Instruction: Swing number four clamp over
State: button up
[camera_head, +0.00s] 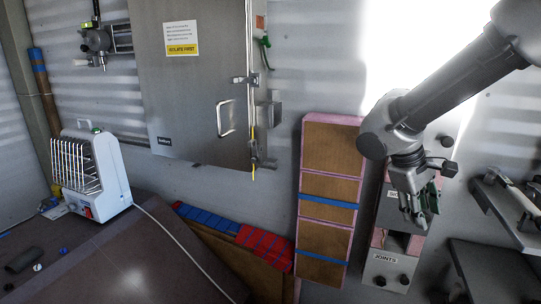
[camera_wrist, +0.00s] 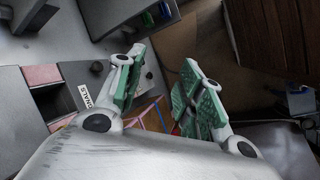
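I cannot make out a clamp marked number four in either view. A grey metal cabinet (camera_head: 190,90) hangs on the wall in the head view, its door closed. It has a looped handle (camera_head: 226,118), with latch-like fittings at its right edge, one upper (camera_head: 245,80) and one lower (camera_head: 262,162). My gripper (camera_head: 418,207) is well to the right of the cabinet, in front of a drawer unit, and hides part of it. In the wrist view my gripper (camera_wrist: 160,85) shows two green-padded fingers spread apart, with nothing held between them.
The drawer unit has a "JOINTS" label (camera_head: 385,259) and dark knobs. A tall pink-edged board stack (camera_head: 325,185) stands left of it. Dark shelves (camera_head: 495,268) are at the right. A white heater (camera_head: 90,175) stands on a dark table (camera_head: 130,255) at the left.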

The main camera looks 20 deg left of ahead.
jog(key=w+a+f+n+t+h, duration=0.1)
jog(key=w+a+f+t, duration=0.1)
jog(key=a, duration=0.5)
jog(key=w+a+f+t, duration=0.1)
jog(key=a+f, duration=0.1)
jog(key=a, duration=0.5)
jog(key=m+t+y, duration=0.6)
jog(key=m+t, duration=0.2)
jog(key=t, duration=0.5)
send_near(250, 145)
jog(key=shift+m, duration=0.9)
jog(key=shift+w+a+r, duration=0.1)
jog(key=shift+w, duration=2.3)
jog(key=shift+w+a, duration=0.1)
jog(key=shift+w, duration=2.3)
jog(key=shift+w, duration=0.1)
